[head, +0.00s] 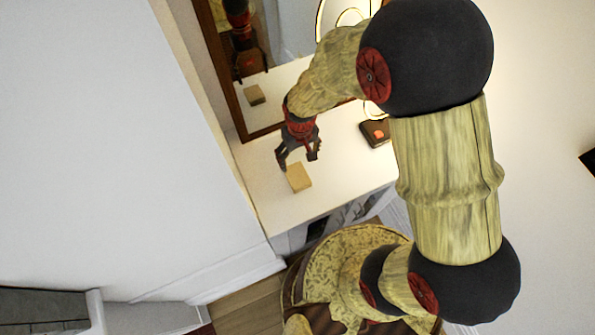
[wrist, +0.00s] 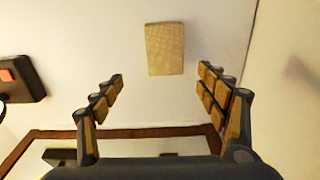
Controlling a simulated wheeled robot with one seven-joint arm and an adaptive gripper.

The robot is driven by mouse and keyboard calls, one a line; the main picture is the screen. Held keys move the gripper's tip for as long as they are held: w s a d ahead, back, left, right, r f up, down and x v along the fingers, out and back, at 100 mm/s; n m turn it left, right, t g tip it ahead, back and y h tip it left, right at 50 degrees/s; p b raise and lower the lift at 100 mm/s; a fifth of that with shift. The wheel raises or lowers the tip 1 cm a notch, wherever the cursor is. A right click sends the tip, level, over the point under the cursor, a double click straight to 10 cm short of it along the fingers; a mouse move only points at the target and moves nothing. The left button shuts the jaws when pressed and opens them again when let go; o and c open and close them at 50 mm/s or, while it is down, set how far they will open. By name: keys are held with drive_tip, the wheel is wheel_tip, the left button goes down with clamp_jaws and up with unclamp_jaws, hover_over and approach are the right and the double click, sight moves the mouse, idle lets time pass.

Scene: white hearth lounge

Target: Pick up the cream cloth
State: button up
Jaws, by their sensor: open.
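The cream cloth (head: 299,178) is a small tan, folded-looking rectangle lying flat on the white tabletop. In the wrist view the cloth (wrist: 165,48) sits upper middle, just beyond the fingertips and between their lines. My gripper (head: 298,158) is above the table, close to the cloth's far edge in the head view. In the wrist view my gripper (wrist: 160,78) has its fingers spread wide with nothing between them. I cannot tell the exact height above the cloth.
A dark box with an orange-red patch (head: 376,133) stands on the white table (head: 330,195), right of the cloth. A wood-framed mirror (head: 243,118) stands at the back against the wall. A white wall (head: 120,150) borders the table's left side.

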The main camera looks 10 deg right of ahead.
sight(297, 175)
drive_tip(key=f, duration=0.2)
drive_tip(key=s+f, duration=0.1)
drive_tip(key=f, duration=0.3)
drive_tip(key=shift+s+a+f, duration=0.15)
drive_tip(key=shift+a+f, duration=0.15)
wheel_tip(297, 175, down, 4)
drive_tip(key=shift+r+b, duration=0.1)
drive_tip(key=shift+b, duration=0.3)
drive_tip(key=shift+c, duration=0.4)
drive_tip(key=c, duration=1.1)
drive_tip(key=shift+c, duration=0.5)
